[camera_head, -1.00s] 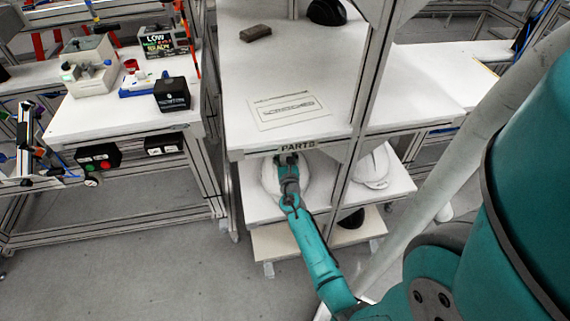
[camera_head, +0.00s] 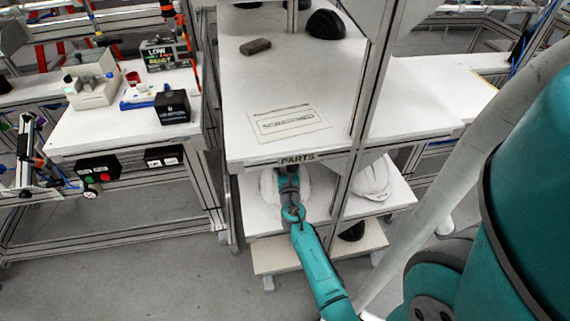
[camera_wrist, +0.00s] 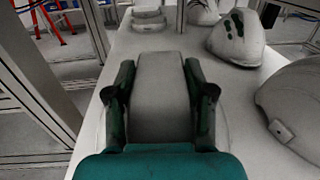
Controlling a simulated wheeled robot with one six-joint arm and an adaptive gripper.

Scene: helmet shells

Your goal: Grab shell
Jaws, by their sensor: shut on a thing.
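A white helmet shell (camera_head: 268,187) is on the shelf under the PARTS label, partly hidden by my arm and the shelf above. My gripper (camera_head: 287,172) reaches in under that label and is shut on the shell. In the wrist view my gripper (camera_wrist: 160,92) has one dark green finger on each side of the shell's pale raised middle (camera_wrist: 160,75). The fingertips' exact contact is too dark to make out. I cannot tell whether the shell is clear of the shelf.
Another white shell (camera_head: 371,180) lies right of the upright post (camera_head: 343,190). In the wrist view, further shells (camera_wrist: 237,38) (camera_wrist: 292,103) stand to the right. The upper worktop (camera_head: 285,85) overhangs my gripper. A lower shelf (camera_head: 275,257) lies beneath. Open floor (camera_head: 150,275) is at left.

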